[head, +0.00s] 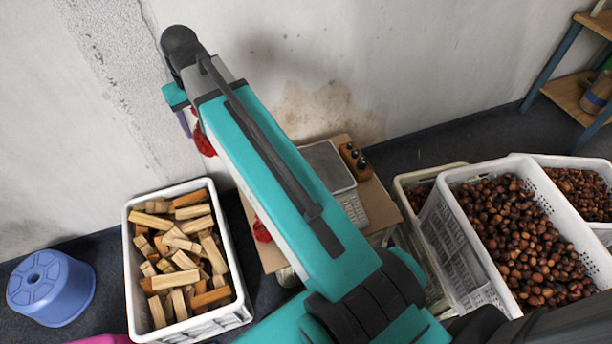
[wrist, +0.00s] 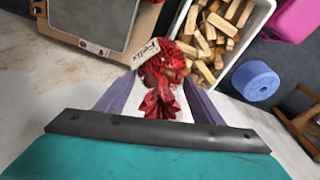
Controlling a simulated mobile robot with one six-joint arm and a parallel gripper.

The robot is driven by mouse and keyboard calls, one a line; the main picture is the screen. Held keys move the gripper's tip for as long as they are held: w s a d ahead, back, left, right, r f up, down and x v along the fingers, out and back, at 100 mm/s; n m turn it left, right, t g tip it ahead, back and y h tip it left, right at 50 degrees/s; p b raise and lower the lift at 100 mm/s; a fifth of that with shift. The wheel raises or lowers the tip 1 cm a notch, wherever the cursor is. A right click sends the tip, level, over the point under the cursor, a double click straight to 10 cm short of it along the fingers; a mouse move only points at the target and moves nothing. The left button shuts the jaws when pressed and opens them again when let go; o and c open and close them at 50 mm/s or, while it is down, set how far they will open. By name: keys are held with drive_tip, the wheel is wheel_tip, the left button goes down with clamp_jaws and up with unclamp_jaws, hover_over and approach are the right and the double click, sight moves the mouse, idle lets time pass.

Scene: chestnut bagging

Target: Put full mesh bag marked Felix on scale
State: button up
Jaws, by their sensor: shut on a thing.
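The full red mesh bag with a white tag reading "Felix" (wrist: 160,75) hangs in my gripper (wrist: 160,105) in the wrist view. The gripper's purple fingers are shut on the gathered red neck of the bag. In the head view a bit of the red bag (head: 203,140) shows beside my arm, which hides most of it. The scale has a grey flat plate (head: 328,166) and stands on a brown board table in the head view. Its bare plate also shows at the top left of the wrist view (wrist: 95,18). The held bag is apart from the scale.
A white crate of wood blocks (head: 132,262) stands left of the table (head: 272,258). A blue stool (head: 52,287) is farther left. A set of weights (head: 354,160) stands beside the scale. White crates of chestnuts (head: 470,262) are at right. Another red item (head: 261,231) lies on the table, partly hidden.

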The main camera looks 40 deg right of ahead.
drive_tip(key=s+d+f+n+p, duration=0.35)
drive_tip(key=d+f+p, duration=0.35)
drive_tip(key=d+f, duration=0.7)
drive_tip(key=s+d+f+n+p, duration=0.1)
drive_tip(key=s+d+f+p, duration=0.3)
drive_tip(key=s+f, duration=0.2)
drive_tip(key=s+d+f+n+p, duration=0.1)
drive_tip(key=s+d+f+p, duration=0.3)
drive_tip(key=s, duration=0.5)
wheel_tip(320, 180, down, 2)
drive_tip(key=shift+s+d+f+n+y, duration=0.1)
drive_tip(key=shift+s+d+n+y, duration=0.2)
drive_tip(key=shift+d+n+y, duration=0.1)
drive_tip(key=shift+w, duration=0.1)
drive_tip(key=w+b, duration=0.1)
drive_tip(key=b, duration=0.2)
drive_tip(key=w+d+b, duration=0.1)
drive_tip(key=b, duration=0.2)
drive_tip(key=w+d+b, duration=0.1)
drive_tip(key=w+b, duration=0.1)
drive_tip(key=b, duration=0.2)
drive_tip(key=shift+f, duration=0.4)
